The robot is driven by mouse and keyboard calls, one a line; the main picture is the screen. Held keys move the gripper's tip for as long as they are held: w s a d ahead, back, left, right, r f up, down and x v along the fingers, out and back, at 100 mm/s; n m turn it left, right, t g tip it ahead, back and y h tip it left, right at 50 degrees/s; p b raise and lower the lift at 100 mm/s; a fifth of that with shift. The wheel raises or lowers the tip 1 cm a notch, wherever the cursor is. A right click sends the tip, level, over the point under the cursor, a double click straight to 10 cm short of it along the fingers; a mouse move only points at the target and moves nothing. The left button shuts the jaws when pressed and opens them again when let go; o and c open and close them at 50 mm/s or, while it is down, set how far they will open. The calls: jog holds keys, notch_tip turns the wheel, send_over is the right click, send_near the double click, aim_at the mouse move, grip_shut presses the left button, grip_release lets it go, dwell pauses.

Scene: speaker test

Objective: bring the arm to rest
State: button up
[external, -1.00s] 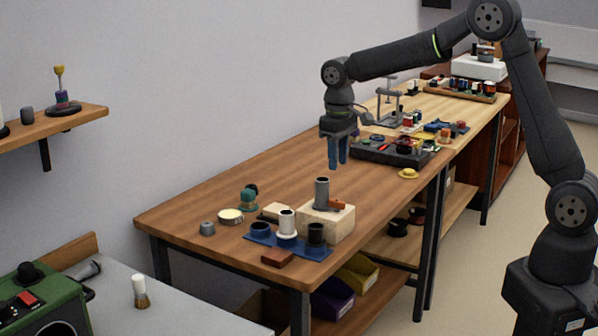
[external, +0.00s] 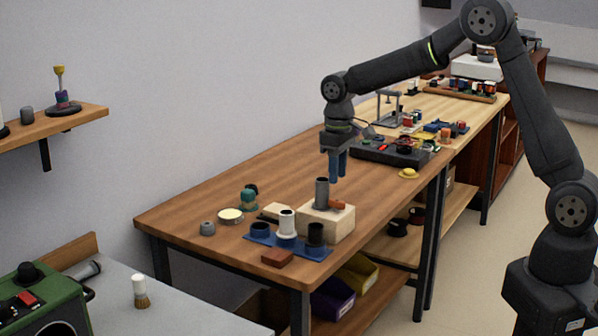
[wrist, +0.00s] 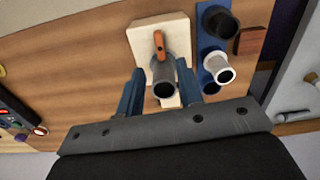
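My gripper (external: 337,176) hangs fingers down over the wooden table, just behind and above the pale block (external: 326,224). Its two blue fingers are apart and nothing is visibly held. In the wrist view my gripper (wrist: 158,68) shows the fingers on either side of a grey tube (wrist: 164,88), which lies in line with the gap. The grey tube (external: 322,193) stands upright on the block beside an orange-brown lever (external: 337,204). The fingertips appear above the tube's level or near its top; the exact gap cannot be told.
A blue plate (external: 262,239) with white and dark cylinders lies in front of the block. A brown block (external: 277,257) and a round cream-topped tin (external: 230,215) are near. A black tray (external: 375,154) stands behind. The table's left rear area is clear.

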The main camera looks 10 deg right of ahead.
aim_at(339, 201)
notch_tip(339, 201, up, 10)
jog(key=r, duration=0.1)
jog(key=f+n, duration=0.1)
jog(key=f, duration=0.5)
jog(key=f+n, duration=0.1)
jog(key=f, duration=0.5)
jog(key=f+n, duration=0.1)
jog(key=f, duration=0.5)
jog(key=shift+s+d+f, duration=0.1)
jog(key=shift+d+f, duration=0.05)
jog(key=shift+d, duration=0.1)
jog(key=shift+m, duration=0.8)
jog(key=shift+n, duration=1.1)
notch_tip(339, 201, up, 16)
jog(key=m, duration=0.3)
jog(key=shift+a, duration=0.3)
